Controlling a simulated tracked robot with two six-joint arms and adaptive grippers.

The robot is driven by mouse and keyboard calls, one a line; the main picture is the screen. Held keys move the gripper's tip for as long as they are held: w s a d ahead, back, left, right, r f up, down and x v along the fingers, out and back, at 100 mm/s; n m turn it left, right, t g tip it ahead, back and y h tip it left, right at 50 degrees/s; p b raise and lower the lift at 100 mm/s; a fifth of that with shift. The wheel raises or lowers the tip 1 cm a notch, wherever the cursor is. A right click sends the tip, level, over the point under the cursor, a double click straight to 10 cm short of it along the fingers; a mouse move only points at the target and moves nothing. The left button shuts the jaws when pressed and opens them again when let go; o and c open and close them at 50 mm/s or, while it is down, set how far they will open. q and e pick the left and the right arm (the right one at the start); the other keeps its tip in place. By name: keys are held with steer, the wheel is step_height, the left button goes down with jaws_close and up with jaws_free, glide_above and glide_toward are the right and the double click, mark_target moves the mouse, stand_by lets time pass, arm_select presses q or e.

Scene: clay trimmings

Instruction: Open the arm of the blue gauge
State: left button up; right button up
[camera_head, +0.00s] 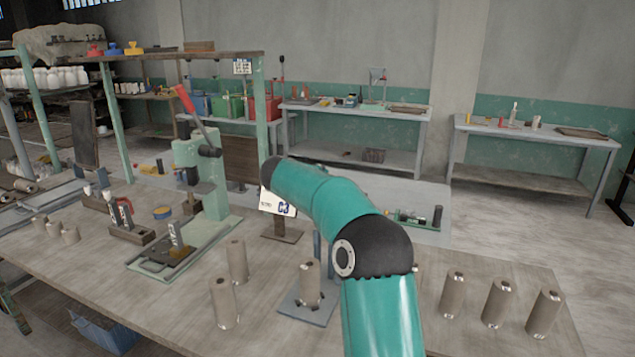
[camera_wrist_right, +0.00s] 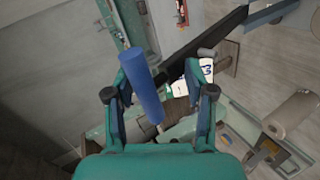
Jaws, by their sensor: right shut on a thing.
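A blue cylinder (camera_wrist_right: 140,80), which looks like a handle, stands between the fingers of my right gripper (camera_wrist_right: 162,82) in the right wrist view. It lies close against the left finger, and the gripper is shut on it. A long black bar (camera_wrist_right: 205,45) crosses just beyond the fingers; I cannot tell whether it joins the cylinder. In the head view my right arm reaches over the table and hides this gripper and the cylinder. A white card with a blue mark (camera_head: 278,203) shows beside the arm, above a small brown base (camera_head: 281,231). My left gripper is not in view.
A green press with a red lever (camera_head: 200,165) stands to the left of my arm. Several grey-brown clay cylinders stand on the wooden table (camera_head: 150,303), including one on a grey plate (camera_head: 303,306) and others at right (camera_head: 496,303). Benches stand behind.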

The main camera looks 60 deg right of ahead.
steer(key=v, duration=1.2)
